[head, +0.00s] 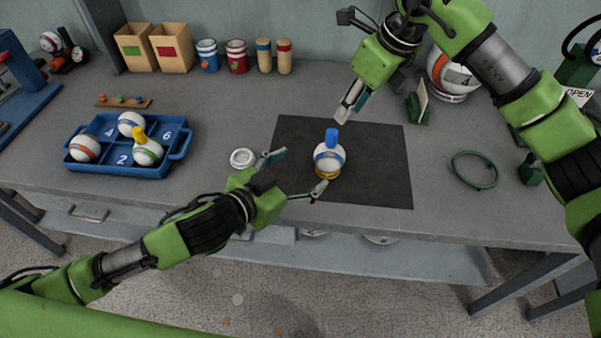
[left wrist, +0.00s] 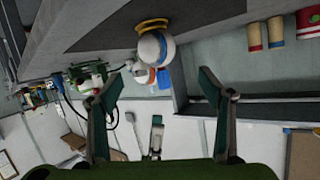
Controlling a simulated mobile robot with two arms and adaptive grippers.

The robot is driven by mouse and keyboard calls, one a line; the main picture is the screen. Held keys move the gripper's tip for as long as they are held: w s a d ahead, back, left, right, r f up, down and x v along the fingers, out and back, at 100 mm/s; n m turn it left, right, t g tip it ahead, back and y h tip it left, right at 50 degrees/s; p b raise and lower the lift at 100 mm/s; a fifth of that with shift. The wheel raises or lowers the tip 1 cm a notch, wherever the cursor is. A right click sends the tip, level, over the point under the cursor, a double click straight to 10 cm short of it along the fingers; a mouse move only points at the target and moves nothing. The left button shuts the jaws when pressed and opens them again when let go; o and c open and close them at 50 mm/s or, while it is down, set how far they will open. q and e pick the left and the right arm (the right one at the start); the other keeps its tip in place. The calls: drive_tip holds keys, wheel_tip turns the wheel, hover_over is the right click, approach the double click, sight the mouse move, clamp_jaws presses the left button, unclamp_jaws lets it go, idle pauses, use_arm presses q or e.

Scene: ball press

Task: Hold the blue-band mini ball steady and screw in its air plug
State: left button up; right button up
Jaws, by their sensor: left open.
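The blue-band mini ball (head: 329,160) sits on a yellow ring (head: 326,176) on the dark mat (head: 380,180). A blue plug (head: 332,137) stands upright on its top; I cannot tell how deep it sits. My left gripper (head: 298,172) is open just left of the ball, one fingertip close to its lower left side. In the left wrist view, the ball (left wrist: 151,48) appears upside down beyond the open fingers (left wrist: 165,72). My right gripper (head: 351,105) points down above and slightly right of the plug, apart from it. Its finger gap is unclear.
A blue tray (head: 182,153) with several balls stands left. A white round piece (head: 242,158) lies left of the mat. A green ring (head: 474,169) lies right. Boxes and cans line the back, with a large ball (head: 450,75) behind my right arm. The mat's right half is clear.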

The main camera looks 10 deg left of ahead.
sight(331, 155)
use_arm(q)
drive_tip(key=x, duration=1.3)
drive_tip(key=shift+d+f, duration=0.35)
drive_tip(key=shift+f, duration=0.05)
drive_tip(key=c, duration=1.2)
use_arm(e)
drive_tip(key=shift+o, duration=1)
drive_tip(key=shift+m+t, duration=0.4)
drive_tip(key=shift+m, duration=0.2)
drive_tip(key=x, duration=1.1)
drive_tip(key=shift+s+a, duration=0.2)
